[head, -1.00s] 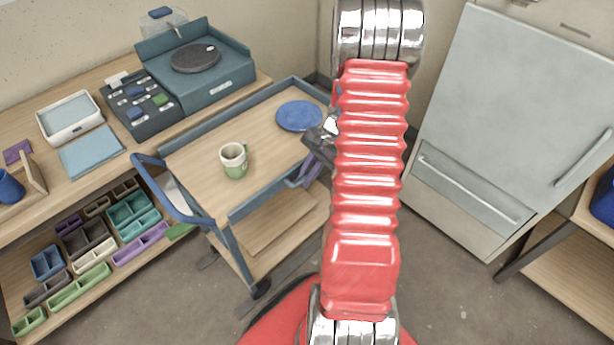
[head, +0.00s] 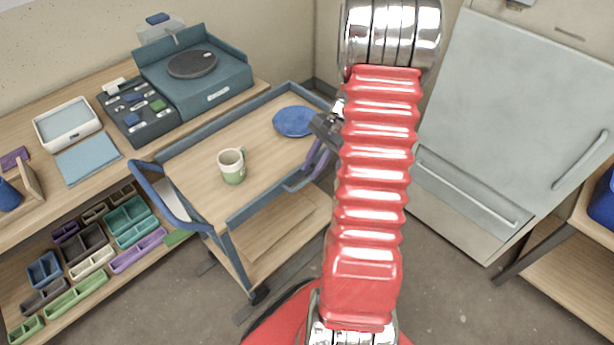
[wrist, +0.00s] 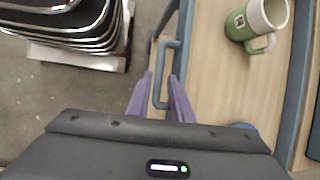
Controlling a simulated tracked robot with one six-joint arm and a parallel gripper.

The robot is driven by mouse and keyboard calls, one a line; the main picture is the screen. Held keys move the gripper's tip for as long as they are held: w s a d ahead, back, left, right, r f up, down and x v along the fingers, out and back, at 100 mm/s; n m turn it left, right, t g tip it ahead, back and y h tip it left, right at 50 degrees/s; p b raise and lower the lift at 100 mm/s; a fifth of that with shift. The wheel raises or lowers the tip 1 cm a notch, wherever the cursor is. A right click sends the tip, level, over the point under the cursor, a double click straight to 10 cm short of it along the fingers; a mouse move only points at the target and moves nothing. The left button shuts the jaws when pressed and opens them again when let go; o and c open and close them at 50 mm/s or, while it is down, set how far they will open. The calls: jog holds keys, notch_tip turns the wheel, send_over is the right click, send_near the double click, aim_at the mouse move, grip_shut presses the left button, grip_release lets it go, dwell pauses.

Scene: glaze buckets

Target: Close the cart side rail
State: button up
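The blue-grey cart (head: 226,243) has a wooden top. Its side rail (head: 262,197) runs along the near long edge, and a U-shaped handle (head: 300,184) sticks out from it. The handle also shows in the wrist view (wrist: 156,82). My gripper (wrist: 160,84) has two purple fingers, spread apart, with the handle's outer bar between them. I see gaps on both sides, so the fingers do not look clamped on it. In the head view my gripper (head: 320,158) is beside the rail's far end, partly hidden by my red arm.
On the cart top stand a green and white mug (head: 232,166) and a blue plate (head: 294,121). A workbench (head: 60,200) with bins below is behind the cart. A large pale cabinet (head: 510,120) is at the right. Bare floor lies between.

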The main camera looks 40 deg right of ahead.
jog(key=v, duration=0.7)
jog(key=shift+w+d, duration=0.1)
dwell(0.5)
jog(key=s+a+r+n+t+h, duration=0.1)
jog(key=s+a+r+n, duration=0.2)
jog(key=a, duration=0.7)
jog(key=s+a+r+n+t+h, duration=0.1)
jog(key=s+a+r+n+h, duration=0.1)
jog(key=a+r+n, duration=0.6)
jog(key=s+a+r+n+t+h, duration=0.1)
jog(key=s+a+r+n, duration=0.3)
jog(key=a, duration=1)
notch_tip(320, 180, up, 3)
jog(key=shift+s+a+r+n+t+h, duration=0.15)
jog(key=shift+a+r+n+t+h, duration=0.2)
jog(key=shift+n, duration=0.85)
jog(key=shift+d+f, duration=0.1)
jog(key=shift+f, duration=0.05)
